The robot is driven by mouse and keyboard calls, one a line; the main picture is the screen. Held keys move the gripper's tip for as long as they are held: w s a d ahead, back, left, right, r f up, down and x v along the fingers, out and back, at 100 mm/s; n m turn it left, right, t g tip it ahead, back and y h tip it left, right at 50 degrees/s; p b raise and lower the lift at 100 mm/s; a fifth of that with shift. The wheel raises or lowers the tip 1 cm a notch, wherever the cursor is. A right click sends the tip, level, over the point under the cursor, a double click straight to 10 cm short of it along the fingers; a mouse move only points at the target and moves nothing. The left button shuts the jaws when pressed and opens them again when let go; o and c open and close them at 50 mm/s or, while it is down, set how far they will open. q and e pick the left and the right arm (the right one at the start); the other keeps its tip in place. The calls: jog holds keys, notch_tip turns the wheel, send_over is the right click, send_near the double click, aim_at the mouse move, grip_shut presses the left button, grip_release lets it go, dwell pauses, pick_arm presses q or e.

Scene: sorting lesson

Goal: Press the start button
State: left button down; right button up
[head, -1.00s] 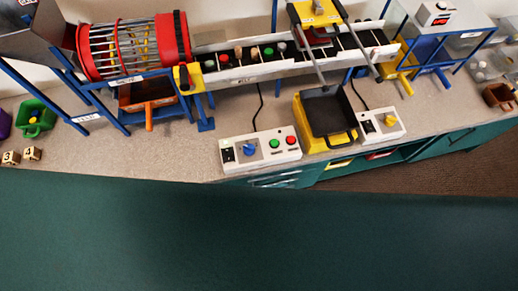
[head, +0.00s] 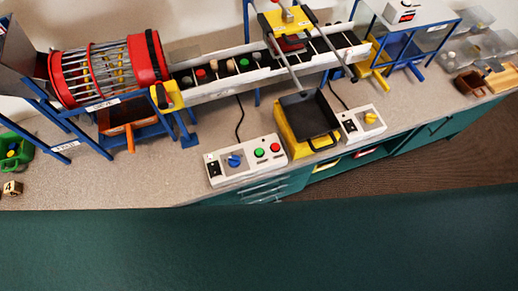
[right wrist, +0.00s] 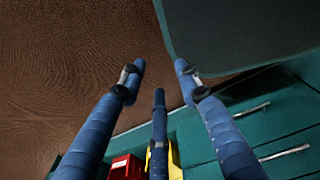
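A white control box (head: 222,174) lies on the counter, left of centre in the head view. It carries a green button (head: 260,152), a red button (head: 275,148), a blue knob (head: 234,161) and a black switch. I cannot read which button is labelled start. No gripper touches the box in the head view. My right gripper (right wrist: 159,76) shows only in the right wrist view. Its blue fingers are spread apart with nothing between them, over brown floor and teal drawer fronts. My left gripper is not in view.
A second white box with a yellow knob (head: 371,117) stands right of a black tray (head: 308,115) on a yellow base. Behind are a conveyor (head: 215,93) and a red-ended drum (head: 143,62). A dark teal surface (head: 250,250) fills the foreground. Brown floor (head: 470,150) shows at right.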

grip_shut()
jog(key=shift+d, duration=0.1)
dwell(0.9)
